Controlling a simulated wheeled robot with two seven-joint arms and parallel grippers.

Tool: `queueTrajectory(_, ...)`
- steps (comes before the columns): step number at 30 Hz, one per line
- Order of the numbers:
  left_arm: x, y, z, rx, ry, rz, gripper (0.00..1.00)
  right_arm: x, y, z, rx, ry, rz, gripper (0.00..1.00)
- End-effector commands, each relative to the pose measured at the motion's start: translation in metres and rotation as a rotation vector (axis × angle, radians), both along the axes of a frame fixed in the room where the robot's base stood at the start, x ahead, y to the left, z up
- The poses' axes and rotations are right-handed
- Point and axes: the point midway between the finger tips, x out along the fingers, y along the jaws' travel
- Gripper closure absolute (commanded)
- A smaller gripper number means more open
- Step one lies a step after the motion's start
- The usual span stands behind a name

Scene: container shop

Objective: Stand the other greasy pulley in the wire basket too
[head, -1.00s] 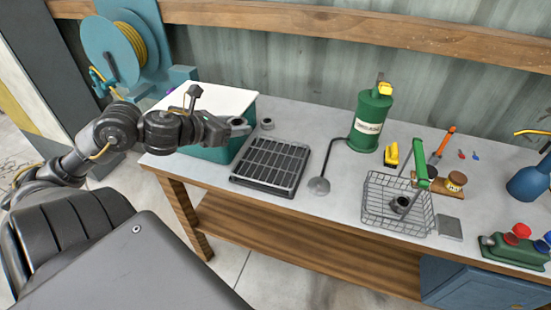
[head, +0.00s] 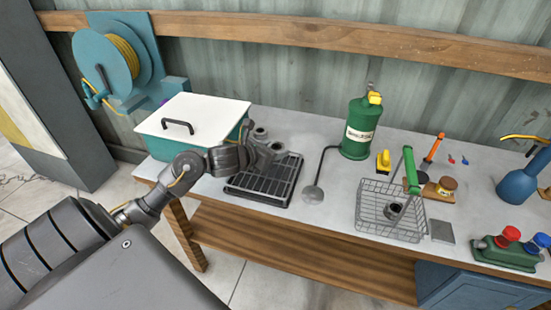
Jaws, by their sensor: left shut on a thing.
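My left gripper (head: 272,149) is shut on a small dark grey pulley (head: 278,147) above the far part of the black slatted rack. The fingers hide part of this pulley. My right gripper is out of view.
A grey ring-shaped part (head: 260,132) is just behind my left gripper. The black rack (head: 262,187) lies below. A teal box with white lid (head: 205,117) stands left.

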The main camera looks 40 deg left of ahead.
Motion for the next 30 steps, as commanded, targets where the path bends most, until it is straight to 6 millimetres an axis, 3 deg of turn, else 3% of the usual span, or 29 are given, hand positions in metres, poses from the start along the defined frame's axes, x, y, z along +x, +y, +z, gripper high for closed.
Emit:
queueTrajectory(5, 0.004, -0.003, -0.006, -0.002, 0.000, 0.000, 0.76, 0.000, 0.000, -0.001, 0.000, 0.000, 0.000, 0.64)
queueTrajectory(12, 0.005, -0.003, -0.034, -0.004, 0.000, 0.001, 0.76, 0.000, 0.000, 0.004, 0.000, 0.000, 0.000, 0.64)
queueTrajectory(25, 0.005, -0.003, -0.041, 0.002, -0.001, -0.001, 0.76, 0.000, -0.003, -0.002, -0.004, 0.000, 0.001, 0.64)
queueTrajectory(26, 0.005, -0.003, -0.039, 0.001, -0.001, 0.000, 0.47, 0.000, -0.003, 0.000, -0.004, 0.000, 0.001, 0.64)
queueTrajectory(30, 0.005, -0.003, -0.039, 0.001, 0.000, 0.000, 0.29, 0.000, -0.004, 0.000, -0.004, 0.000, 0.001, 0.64)
